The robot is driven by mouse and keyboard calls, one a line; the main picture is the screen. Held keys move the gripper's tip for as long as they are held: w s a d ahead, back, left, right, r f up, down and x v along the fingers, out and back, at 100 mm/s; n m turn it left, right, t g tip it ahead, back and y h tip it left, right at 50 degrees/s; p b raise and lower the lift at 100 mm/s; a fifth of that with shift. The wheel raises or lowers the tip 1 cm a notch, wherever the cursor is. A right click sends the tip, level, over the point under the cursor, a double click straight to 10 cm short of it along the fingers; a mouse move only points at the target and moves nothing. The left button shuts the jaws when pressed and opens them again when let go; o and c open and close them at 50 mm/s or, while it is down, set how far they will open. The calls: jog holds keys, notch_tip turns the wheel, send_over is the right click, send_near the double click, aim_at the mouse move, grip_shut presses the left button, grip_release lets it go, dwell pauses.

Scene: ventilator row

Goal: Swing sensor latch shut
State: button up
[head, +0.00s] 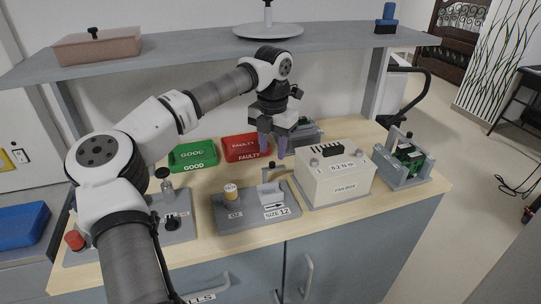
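My gripper (274,153) points down above and behind the fixture, in front of the red tray.
A cream box (335,186) stands close right of the fixture. A grey frame with a green board (405,160) is farther right. Green GOOD (193,155) and red FAULTY (245,148) trays lie behind. A grey panel with a red knob (75,241) is left. A shelf (200,45) hangs above.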

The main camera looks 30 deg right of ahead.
aim_at(272, 162)
jog(key=shift+f+p, duration=0.3)
jog(key=shift+f, duration=1.55)
grip_shut()
